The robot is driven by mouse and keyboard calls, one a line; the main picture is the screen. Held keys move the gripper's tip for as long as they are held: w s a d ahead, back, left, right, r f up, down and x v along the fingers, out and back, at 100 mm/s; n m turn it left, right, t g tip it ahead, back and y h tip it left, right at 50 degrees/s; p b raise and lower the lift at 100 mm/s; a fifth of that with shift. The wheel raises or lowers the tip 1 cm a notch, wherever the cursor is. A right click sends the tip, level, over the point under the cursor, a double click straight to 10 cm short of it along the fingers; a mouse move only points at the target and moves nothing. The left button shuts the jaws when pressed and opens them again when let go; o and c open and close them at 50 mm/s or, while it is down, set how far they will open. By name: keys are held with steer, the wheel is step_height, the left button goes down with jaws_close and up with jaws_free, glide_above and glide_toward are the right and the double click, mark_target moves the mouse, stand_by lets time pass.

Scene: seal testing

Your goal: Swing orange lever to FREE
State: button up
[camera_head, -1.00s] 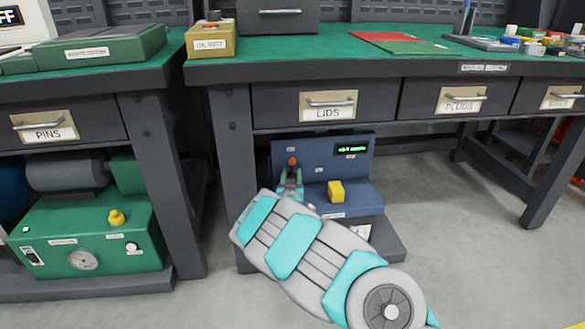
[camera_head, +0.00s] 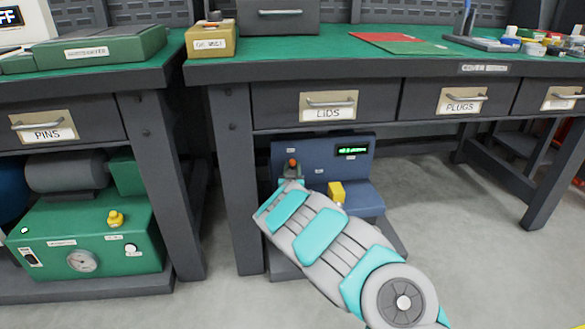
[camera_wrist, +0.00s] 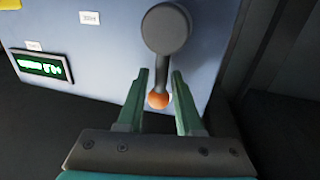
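The orange-tipped lever (camera_head: 293,163) is on the front of the blue seal-testing unit (camera_head: 318,158) under the bench. In the wrist view its orange ball (camera_wrist: 159,99) ends a dark arm that comes from a round grey hub (camera_wrist: 166,29). My gripper (camera_wrist: 160,76) is open. Its two green fingers stand on either side of the orange ball, with gaps showing. In the head view my arm covers part of the unit, and the fingers are mostly hidden. The small white labels near the lever are too blurred to read.
The unit has a lit green display (camera_head: 352,150) and a yellow block (camera_head: 336,192). A bench leg (camera_head: 240,180) stands close on the left, and the LIDS drawer (camera_head: 318,104) is just above. A green machine (camera_head: 90,235) sits further left. Open floor lies to the right.

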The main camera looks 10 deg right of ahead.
jaws_close()
steer(key=shift+r, duration=0.2)
stand_by(0.9)
